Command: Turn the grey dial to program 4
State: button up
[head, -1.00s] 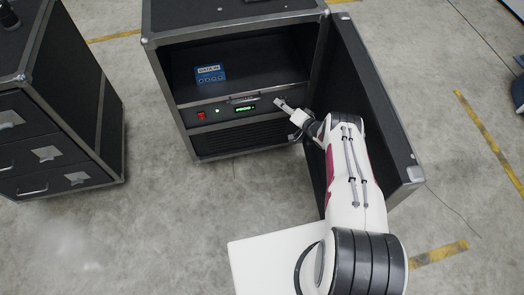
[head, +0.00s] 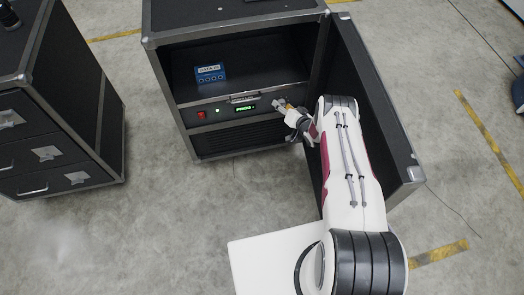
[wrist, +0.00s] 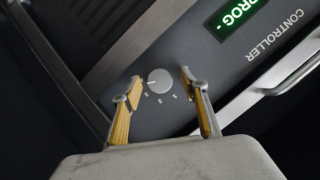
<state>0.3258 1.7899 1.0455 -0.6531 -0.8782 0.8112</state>
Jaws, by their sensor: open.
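The grey dial (wrist: 159,81) is a round knob on the dark controller panel (wrist: 190,45), with small marks around one side of it. In the wrist view my gripper (wrist: 160,80) is open, one fingertip on each side of the dial with a visible gap on both sides. In the head view my gripper (head: 285,104) is at the right end of the panel and hides the dial. The green display (head: 246,108) sits left of the gripper; in the wrist view the display (wrist: 238,17) reads "PROG -".
The panel sits in a black cabinet (head: 160,75) with its door (head: 375,110) swung open close beside my arm. A blue device (head: 210,73) stands on the shelf above. A metal handle (wrist: 294,78) runs along the panel. A drawer unit (head: 60,130) stands at the left.

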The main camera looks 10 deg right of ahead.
jog(key=shift+a+n+h, duration=0.25)
jog(key=shift+n+h, duration=0.95)
jog(key=shift+n, duration=0.1)
jog(key=shift+a+n+h, duration=0.1)
jog(key=shift+n+h, duration=0.8)
jog(key=shift+n+h, duration=0.3)
jog(key=shift+a+f+n+t+h, duration=0.1)
jog(key=shift+n+t+h, duration=0.15)
jog(key=shift+n+h, duration=1)
jog(key=shift+a+f+n+t+h, duration=0.1)
jog(key=shift+n+t+h, duration=0.15)
jog(key=shift+n+h, duration=0.95)
jog(key=shift+n, duration=0.55)
